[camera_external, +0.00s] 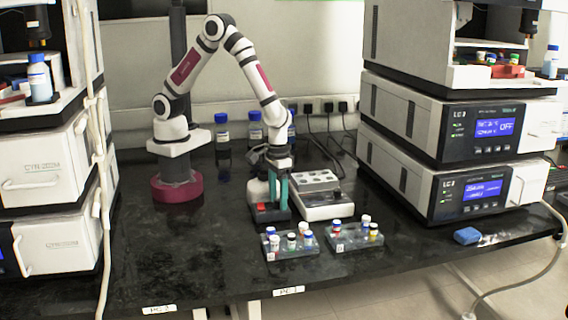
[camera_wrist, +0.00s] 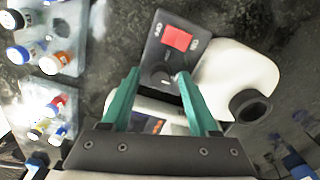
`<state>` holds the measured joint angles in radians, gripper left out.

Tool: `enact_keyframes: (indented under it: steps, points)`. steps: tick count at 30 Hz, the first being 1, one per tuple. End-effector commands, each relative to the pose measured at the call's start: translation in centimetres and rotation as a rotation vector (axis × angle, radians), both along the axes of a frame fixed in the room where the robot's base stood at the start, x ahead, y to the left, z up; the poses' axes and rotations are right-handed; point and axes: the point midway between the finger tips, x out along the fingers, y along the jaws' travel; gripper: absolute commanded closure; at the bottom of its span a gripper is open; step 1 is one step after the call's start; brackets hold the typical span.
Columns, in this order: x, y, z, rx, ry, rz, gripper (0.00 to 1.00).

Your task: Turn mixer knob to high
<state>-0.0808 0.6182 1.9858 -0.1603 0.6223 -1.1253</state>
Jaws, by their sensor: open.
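The mixer is a small white unit (camera_external: 257,190) with a dark front panel bearing a red switch (camera_external: 262,207). In the wrist view its white body (camera_wrist: 235,70) lies right of centre, and the red switch (camera_wrist: 176,38) sits above my fingertips. A dark round knob (camera_wrist: 161,79) shows low on the panel, between the fingertips; its setting is too small to read. My gripper (camera_wrist: 159,74) is open, with teal fingers apart on either side of the knob; whether they touch it I cannot tell. In the external view my gripper (camera_external: 284,196) points down at the mixer's front.
Two racks of capped vials (camera_external: 291,252) (camera_external: 355,236) stand close in front. A grey-white block with round wells (camera_external: 318,195) is just right of the mixer. Stacked instruments (camera_external: 440,150) stand right, white cabinets (camera_external: 50,180) left. The table's left middle is clear.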

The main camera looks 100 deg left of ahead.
Motion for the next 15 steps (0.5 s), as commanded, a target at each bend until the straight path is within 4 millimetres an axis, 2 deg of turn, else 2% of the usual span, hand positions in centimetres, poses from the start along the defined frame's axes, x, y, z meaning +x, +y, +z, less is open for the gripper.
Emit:
enact_keyframes:
  steps: [6, 15]
  points:
    - [-0.01, 0.00, -0.01, 0.000, 0.000, 0.000, 0.41]
    - [-0.01, 0.01, 0.02, 0.000, 0.001, 0.000, 0.95]
